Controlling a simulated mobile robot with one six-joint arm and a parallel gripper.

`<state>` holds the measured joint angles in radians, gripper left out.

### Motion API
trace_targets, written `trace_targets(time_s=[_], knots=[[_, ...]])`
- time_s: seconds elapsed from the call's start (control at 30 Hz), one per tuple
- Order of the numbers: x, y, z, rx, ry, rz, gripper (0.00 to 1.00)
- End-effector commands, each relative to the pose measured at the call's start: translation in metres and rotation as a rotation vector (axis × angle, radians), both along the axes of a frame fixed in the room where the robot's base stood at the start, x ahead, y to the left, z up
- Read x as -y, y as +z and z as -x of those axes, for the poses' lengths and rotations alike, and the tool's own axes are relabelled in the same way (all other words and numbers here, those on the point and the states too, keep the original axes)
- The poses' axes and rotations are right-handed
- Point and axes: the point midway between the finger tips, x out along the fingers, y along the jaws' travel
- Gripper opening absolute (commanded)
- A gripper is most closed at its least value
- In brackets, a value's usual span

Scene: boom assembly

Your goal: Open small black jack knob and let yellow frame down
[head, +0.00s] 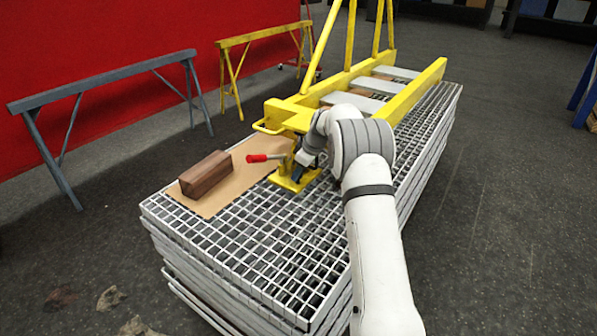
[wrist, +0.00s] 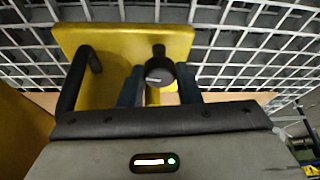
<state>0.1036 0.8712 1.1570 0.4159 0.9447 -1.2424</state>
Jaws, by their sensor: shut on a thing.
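The yellow frame (head: 350,78) lies along the grating stack, with its near end by my gripper. A yellow foot plate (head: 294,181) sits low at that end, on or close to the grating; it also shows in the wrist view (wrist: 112,42). The small black jack knob (wrist: 160,70) is between my gripper's fingers (wrist: 160,84), which are shut on it. A black bent handle (wrist: 73,82) stands to the left of the knob in the wrist view. In the head view my gripper (head: 305,168) is above the foot plate, and my wrist hides the knob.
A red-handled tool (head: 258,158) is just left of my gripper. A brown block (head: 206,175) rests on a cardboard sheet (head: 232,192) on the grating stack (head: 240,243). Grey (head: 105,90) and yellow (head: 262,34) trestles stand behind on the left. The front grating is clear.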

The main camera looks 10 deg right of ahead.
Motion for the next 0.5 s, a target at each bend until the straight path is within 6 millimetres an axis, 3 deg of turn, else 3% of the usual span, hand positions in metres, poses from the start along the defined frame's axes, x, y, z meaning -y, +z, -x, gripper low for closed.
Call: trace_targets(time_s=[0.07,0.1,0.33,0.5], knots=[[0.0002,0.0011,-0.0008,0.003,-0.001,0.0,0.08],[0.0002,0.0011,-0.0008,0.003,-0.001,0.0,0.32],[0.0001,0.0005,-0.0004,0.002,-0.001,0.0,0.51],[0.0,0.0003,-0.0002,0.0,-0.001,0.0,0.51]])
